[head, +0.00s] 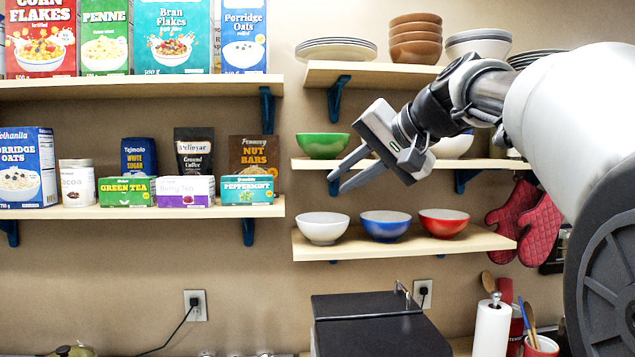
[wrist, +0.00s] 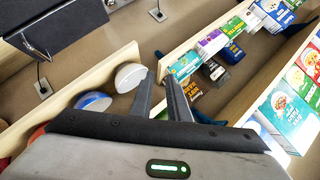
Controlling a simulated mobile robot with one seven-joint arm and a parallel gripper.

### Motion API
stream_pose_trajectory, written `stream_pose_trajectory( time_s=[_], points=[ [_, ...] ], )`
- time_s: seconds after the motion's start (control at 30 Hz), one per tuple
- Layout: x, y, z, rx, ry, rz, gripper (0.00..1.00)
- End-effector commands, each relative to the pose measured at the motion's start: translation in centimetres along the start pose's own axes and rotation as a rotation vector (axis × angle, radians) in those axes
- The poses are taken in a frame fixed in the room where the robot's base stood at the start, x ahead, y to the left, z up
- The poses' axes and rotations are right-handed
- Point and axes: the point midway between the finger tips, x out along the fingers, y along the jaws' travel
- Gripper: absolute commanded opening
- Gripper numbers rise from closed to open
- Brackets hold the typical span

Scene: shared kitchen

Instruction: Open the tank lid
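A black box-shaped appliance (head: 380,335) stands at the bottom centre of the head view, below the lowest bowl shelf. Its flat black top, which looks like the tank lid (head: 365,304), lies closed. A thin metal hook or spout (head: 403,290) shows at its back right. The appliance also shows at the upper left of the wrist view (wrist: 75,15). My gripper (head: 337,184) is open and empty, well above the appliance, in front of the bowl shelves. Its two fingers also show apart in the wrist view (wrist: 161,85).
White (head: 323,228), blue (head: 386,225) and red (head: 443,222) bowls sit on the lowest shelf (head: 400,245); a green bowl (head: 323,146) is above. Food boxes fill the left shelves. A paper roll (head: 491,328) stands right of the appliance. Air above its top is free.

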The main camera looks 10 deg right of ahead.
Motion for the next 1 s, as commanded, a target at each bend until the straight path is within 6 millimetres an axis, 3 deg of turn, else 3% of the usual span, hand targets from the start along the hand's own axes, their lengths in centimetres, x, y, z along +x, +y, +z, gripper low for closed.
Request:
stream_pose_trajectory(
  time_s=[0.7, 1.0],
  points=[
    [-4.6, -1.8, 0.4, -0.002, 0.001, 0.001, 0.15],
    [-5.6, -2.2, 0.5, 0.0, -0.001, 0.001, 0.15]
  ],
)
